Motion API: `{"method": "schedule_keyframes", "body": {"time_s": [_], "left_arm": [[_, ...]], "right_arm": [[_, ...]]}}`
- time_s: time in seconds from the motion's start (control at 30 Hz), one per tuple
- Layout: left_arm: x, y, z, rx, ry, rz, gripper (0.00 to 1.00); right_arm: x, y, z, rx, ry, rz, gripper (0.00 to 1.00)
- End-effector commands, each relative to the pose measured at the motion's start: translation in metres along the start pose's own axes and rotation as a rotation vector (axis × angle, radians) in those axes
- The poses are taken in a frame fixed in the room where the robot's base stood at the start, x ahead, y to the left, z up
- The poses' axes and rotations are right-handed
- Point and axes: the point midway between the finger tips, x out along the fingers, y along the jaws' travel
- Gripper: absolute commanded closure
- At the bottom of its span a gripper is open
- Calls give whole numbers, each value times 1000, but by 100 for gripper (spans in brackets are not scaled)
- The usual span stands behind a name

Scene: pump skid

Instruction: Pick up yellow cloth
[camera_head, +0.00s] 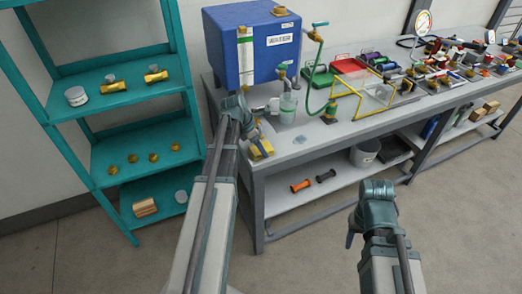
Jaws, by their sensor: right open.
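A small folded yellow item (261,150), which looks like the yellow cloth, lies at the near left end of the grey bench top (320,138). My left gripper (255,132) is right above and beside it, partly covering it. I cannot tell whether the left fingers touch it or how far apart they are. My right gripper (376,200) is open and empty over the floor in front of the bench, well away from the yellow item.
A blue tank (255,45) stands behind my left gripper. The bench's right part is crowded. A teal shelf (120,95) stands at left.

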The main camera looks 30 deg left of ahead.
Motion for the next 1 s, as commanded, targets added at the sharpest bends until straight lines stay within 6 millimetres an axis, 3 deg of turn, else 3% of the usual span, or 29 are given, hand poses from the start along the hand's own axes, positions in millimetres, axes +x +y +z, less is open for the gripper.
{"method": "schedule_keyframes", "body": {"time_s": [0.47, 0.8, 1.0], "left_arm": [[-10, 0, 4, 0, 0, 0, 71], [-40, 0, 16, 0, 0, 0, 71], [-46, -52, -4, 0, 0, -1, 71]], "right_arm": [[-11, 1, 1, 0, 0, 0, 50], [-42, 4, 2, 0, 0, 0, 50], [-41, 4, 2, 0, 0, 0, 50]]}}
